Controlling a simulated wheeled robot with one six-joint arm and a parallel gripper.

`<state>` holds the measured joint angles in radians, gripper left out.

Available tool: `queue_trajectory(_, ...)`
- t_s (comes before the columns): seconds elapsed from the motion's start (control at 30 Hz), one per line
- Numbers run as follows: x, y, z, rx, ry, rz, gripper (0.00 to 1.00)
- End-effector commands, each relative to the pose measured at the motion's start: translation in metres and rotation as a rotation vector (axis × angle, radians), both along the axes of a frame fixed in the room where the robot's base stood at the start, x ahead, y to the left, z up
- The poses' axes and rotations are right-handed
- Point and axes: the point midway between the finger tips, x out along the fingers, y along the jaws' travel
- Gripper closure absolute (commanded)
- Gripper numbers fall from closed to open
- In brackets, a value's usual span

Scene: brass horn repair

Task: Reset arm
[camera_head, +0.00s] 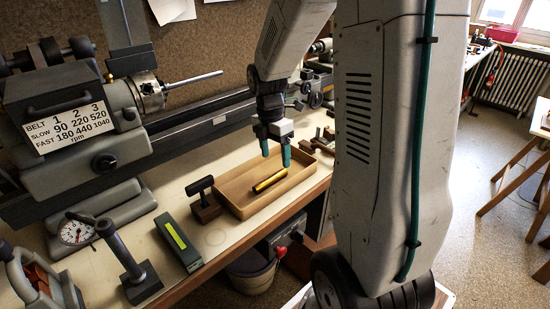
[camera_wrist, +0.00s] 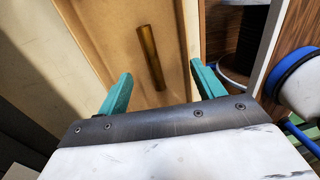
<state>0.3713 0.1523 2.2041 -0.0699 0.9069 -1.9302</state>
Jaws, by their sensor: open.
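My gripper (camera_head: 276,150) hangs above a shallow wooden tray (camera_head: 237,208) on the bench, its two teal fingers spread apart with nothing between them. In the wrist view my gripper (camera_wrist: 158,90) shows the same open fingers. A brass tube (camera_head: 269,181) lies in the tray, just below the fingertips and apart from them. The tube also shows in the wrist view (camera_wrist: 151,58), lying ahead of the fingers on the tray floor.
A lathe (camera_head: 85,125) with a belt speed sign stands behind at left. A dark T-shaped tool (camera_head: 204,203), a green-grey block (camera_head: 178,244), a dial gauge (camera_head: 76,232) and an upright post (camera_head: 127,258) stand left of the tray. A bucket (camera_head: 251,273) is below the bench edge.

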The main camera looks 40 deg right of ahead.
Motion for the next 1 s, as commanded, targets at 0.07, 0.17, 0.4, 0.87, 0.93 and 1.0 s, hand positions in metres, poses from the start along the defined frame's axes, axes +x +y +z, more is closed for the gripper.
queue_trajectory(0.07, 0.000, 0.000, 0.004, 0.000, -0.001, 0.000, 0.32)
queue_trajectory(0.17, 0.000, 0.000, 0.006, 0.000, 0.000, 0.000, 0.32)
queue_trajectory(0.4, 0.000, 0.000, 0.006, 0.000, 0.000, 0.000, 0.32)
queue_trajectory(0.87, -0.002, 0.001, 0.006, -0.013, 0.008, -0.124, 0.32)
queue_trajectory(0.93, -0.009, 0.004, 0.004, -0.025, 0.031, -0.263, 0.32)
queue_trajectory(1.0, -0.022, 0.009, 0.004, -0.045, 0.065, -0.444, 0.32)
